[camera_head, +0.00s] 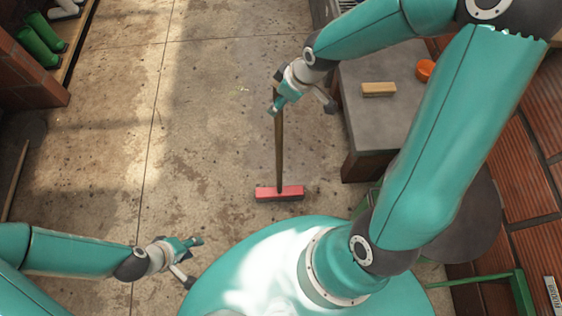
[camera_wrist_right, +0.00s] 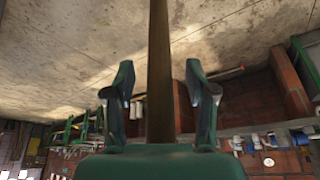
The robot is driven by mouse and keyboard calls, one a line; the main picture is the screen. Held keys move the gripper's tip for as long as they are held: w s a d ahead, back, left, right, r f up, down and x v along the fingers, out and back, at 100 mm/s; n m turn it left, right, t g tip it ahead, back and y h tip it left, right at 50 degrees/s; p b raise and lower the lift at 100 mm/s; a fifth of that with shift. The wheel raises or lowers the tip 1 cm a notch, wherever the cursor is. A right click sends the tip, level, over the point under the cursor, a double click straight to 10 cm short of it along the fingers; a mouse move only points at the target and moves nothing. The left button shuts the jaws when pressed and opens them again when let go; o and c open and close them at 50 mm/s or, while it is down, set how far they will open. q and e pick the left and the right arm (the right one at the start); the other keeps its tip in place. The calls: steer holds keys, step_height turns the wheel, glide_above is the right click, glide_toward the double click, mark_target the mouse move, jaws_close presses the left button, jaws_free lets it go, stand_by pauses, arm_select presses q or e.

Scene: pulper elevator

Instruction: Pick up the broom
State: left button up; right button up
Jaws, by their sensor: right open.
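The broom has a brown wooden handle (camera_head: 279,150) and a red head (camera_head: 280,193) that rests on the concrete floor. Its handle rises towards my right gripper (camera_head: 300,103). In the right wrist view the handle (camera_wrist_right: 159,70) runs between the two open fingers of my right gripper (camera_wrist_right: 160,100), with a gap on each side. My left gripper (camera_head: 190,258) is open and empty above the floor at the lower left, apart from the broom.
A grey table (camera_head: 365,115) to the right of the broom holds a wooden block (camera_head: 379,89) and an orange object (camera_head: 425,70). Green boots (camera_head: 38,45) stand at the upper left. A brick wall (camera_head: 510,120) is on the right. The floor left of the broom is clear.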

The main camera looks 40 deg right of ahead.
steer(key=shift+w+f, duration=0.15)
steer(key=shift+f, duration=0.2)
jaws_close()
steer(key=shift+r, duration=0.25)
